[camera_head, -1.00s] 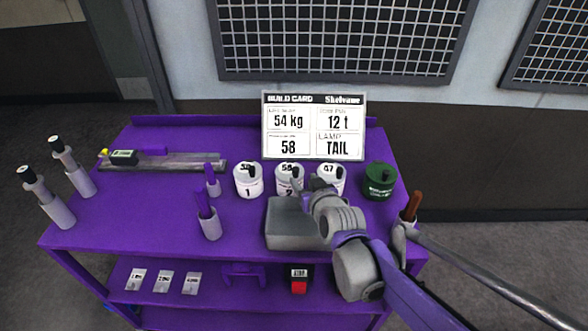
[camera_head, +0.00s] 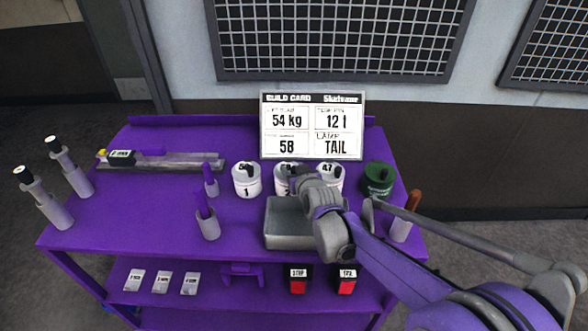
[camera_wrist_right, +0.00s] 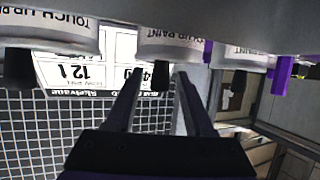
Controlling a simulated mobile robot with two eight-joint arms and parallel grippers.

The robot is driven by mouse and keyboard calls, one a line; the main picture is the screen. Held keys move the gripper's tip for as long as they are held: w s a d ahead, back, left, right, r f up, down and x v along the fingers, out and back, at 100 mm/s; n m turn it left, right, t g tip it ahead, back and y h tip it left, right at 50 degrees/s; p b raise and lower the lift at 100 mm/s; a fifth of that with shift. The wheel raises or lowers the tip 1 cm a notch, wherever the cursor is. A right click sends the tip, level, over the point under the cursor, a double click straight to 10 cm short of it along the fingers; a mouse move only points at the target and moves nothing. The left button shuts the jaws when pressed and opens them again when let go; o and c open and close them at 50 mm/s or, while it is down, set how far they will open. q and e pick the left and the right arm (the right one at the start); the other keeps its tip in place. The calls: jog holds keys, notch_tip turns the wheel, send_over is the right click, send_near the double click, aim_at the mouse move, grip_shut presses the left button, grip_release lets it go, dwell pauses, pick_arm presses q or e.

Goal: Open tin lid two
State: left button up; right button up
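Tin two (camera_head: 282,184) is a white paint tin, the middle one of a row on the purple cart, and my right gripper (camera_head: 300,178) partly covers it. In the right wrist view, which is upside down, tin two (camera_wrist_right: 172,48) hangs at the top centre with its black lid knob (camera_wrist_right: 160,77). The right gripper's fingers (camera_wrist_right: 158,80) stand on either side of the knob, apart, with visible gaps. The lid looks seated, though its far side is hidden. My left gripper is not in view.
Tin one (camera_head: 246,180) and tin three (camera_head: 331,177) flank tin two closely. A green tin (camera_head: 379,180) stands at right. The build card (camera_head: 312,125) stands behind. Purple-handled holders (camera_head: 208,222) stand at left.

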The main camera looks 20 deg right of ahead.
grip_shut()
dwell(1.2)
